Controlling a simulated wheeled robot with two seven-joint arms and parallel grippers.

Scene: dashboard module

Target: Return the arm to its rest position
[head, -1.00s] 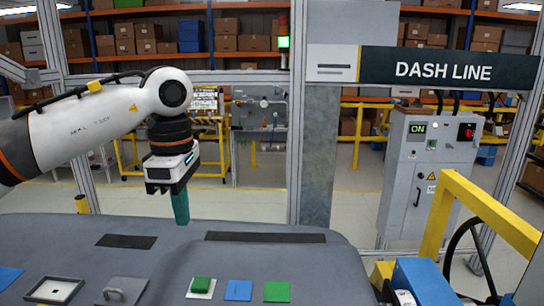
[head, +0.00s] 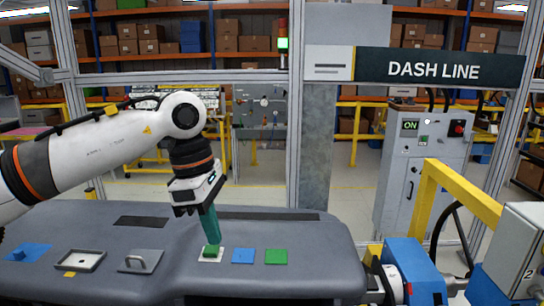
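My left arm comes in from the left, white with dark joints and orange rings. Its gripper (head: 209,238) points down and slightly right over the grey dashboard panel (head: 320,262). A teal part extends below the dark gripper body, with its lower end just above or touching a small green block (head: 211,252) on a white square. From this side I cannot make out separate fingers or whether they are apart. My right gripper is not recognisable in view.
On the panel lie a blue square (head: 243,256), a green square (head: 276,257), a handled grey plate (head: 139,262) and a framed tray (head: 80,260). A yellow frame (head: 428,200) and blue-and-white equipment stand at the right. A grey cabinet (head: 422,165) stands behind.

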